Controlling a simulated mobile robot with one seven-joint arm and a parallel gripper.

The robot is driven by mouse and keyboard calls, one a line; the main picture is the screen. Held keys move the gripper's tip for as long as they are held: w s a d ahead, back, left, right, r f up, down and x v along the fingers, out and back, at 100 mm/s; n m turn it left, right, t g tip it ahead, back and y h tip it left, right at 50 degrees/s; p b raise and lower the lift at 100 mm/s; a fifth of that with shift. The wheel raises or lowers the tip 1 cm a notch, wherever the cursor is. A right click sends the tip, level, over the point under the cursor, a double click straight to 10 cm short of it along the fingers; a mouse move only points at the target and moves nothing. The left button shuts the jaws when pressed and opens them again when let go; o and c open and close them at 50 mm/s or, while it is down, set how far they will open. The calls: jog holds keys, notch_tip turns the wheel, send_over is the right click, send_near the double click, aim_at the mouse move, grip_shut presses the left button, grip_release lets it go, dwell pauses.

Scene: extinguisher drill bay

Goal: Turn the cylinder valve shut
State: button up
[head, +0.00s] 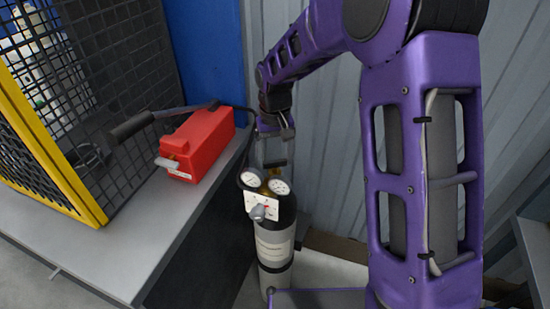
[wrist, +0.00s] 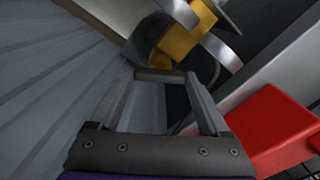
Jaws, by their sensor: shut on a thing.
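The gas cylinder (head: 273,250) stands upright beside the bench, with a white label, a black neck and a brass valve body (wrist: 183,38) on top. Two round gauges (head: 251,178) and a white panel with a grey knob (head: 258,212) sit at its head. My gripper (head: 275,155) reaches down from above. Its two fingers are shut on the dark valve handle (wrist: 160,75), which shows as a short bar between the fingertips. The handle's marking and how far it is turned cannot be seen.
A red box (head: 197,143) lies on the grey bench (head: 115,245) left of the cylinder. A corrugated wall (head: 325,150) stands close behind the cylinder.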

aim_at(275, 161)
jog(key=m, duration=0.6)
jog(key=shift+r, duration=0.1)
jog(key=shift+m, duration=0.4)
jog(key=o, duration=1.2)
notch_tip(275, 161, up, 17)
jog(key=shift+r+p, duration=0.2)
jog(key=shift+p, duration=0.7)
